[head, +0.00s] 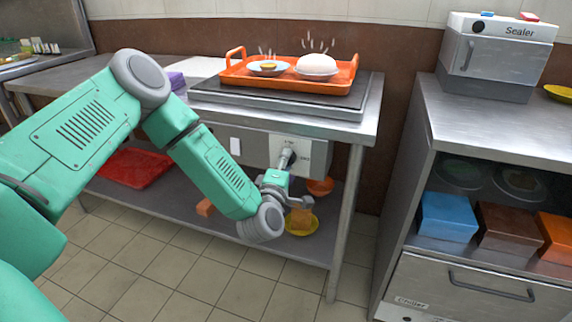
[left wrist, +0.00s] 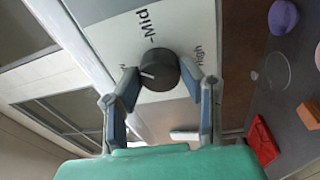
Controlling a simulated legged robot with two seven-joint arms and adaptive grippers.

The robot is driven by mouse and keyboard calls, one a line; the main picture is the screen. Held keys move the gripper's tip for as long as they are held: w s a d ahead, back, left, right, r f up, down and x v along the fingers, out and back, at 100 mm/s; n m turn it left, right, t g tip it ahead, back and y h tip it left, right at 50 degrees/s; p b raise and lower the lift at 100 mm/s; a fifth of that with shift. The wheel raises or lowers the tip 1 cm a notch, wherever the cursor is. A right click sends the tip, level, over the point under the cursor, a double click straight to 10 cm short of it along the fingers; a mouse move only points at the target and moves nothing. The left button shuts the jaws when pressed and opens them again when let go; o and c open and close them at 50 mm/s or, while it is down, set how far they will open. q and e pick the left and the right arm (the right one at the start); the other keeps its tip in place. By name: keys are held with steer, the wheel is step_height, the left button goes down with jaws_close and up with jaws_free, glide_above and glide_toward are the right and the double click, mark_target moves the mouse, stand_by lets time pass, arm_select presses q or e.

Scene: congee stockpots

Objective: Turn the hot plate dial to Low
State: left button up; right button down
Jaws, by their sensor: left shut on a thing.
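The hot plate dial (left wrist: 158,69) is a dark round knob with a white pointer mark, set on a pale panel (left wrist: 180,22) marked "Mid" and "High" in the left wrist view. My left gripper (left wrist: 158,77) is shut on the dial, one finger on each side. In the head view my left gripper (head: 286,158) is at the front panel under the hot plate (head: 350,98), and the dial is mostly hidden there. No Low label can be read. My right gripper is not in view.
An orange tray (head: 228,80) with a bowl and a white dome sits on the hot plate. A shelf below holds a red tray (head: 135,167) and a yellow plate (head: 302,224). A counter with a sealer (head: 497,55) stands at the right.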

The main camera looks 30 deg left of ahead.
arm_select(q)
steer(key=shift+s+d+f+n+g+b, duration=0.15)
steer(key=shift+n+b, duration=0.2)
steer(key=shift+n, duration=0.9)
steer(key=shift+w+a+f+n+g+b, duration=0.1)
steer(key=shift+n+g+b, duration=0.2)
steer(key=shift+n, duration=1)
steer(key=shift+s+d+f+n+g+b, duration=0.1)
steer(key=shift+n+b, duration=0.3)
steer(key=shift+n, duration=0.85)
steer(key=o, duration=1.1)
steer(key=shift+o, duration=0.2)
steer(key=shift+w+r, duration=0.15)
steer(key=shift+w, duration=0.05)
steer(key=shift+s, duration=0.15)
steer(key=v, duration=1.1)
steer(key=shift+s, duration=0.35)
